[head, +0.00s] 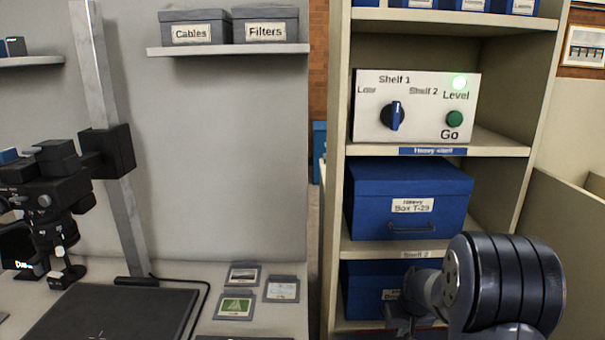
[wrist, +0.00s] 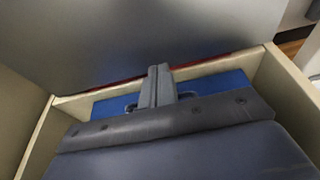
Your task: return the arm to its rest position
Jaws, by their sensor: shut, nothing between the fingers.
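My arm is in the lower right of the head view, in front of the shelf unit, with its dark ribbed joint large in the foreground. My gripper (head: 398,322) is partly hidden at the lower edge of that view. In the wrist view my gripper (wrist: 158,72) shows its two grey fingers shut together with nothing between them. Behind the fingers is a blue box (wrist: 238,80) with a handle, inside a beige shelf bay. I cannot tell whether the fingers touch it.
The shelf unit (head: 340,200) holds a control panel (head: 375,130) with a lit green lamp, blue Box T-29 (head: 365,205) and a lower blue box (head: 362,285). A desk (head: 265,320) with a black pad (head: 110,312) and copy stand is at left. A beige side panel (head: 570,225) stands at right.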

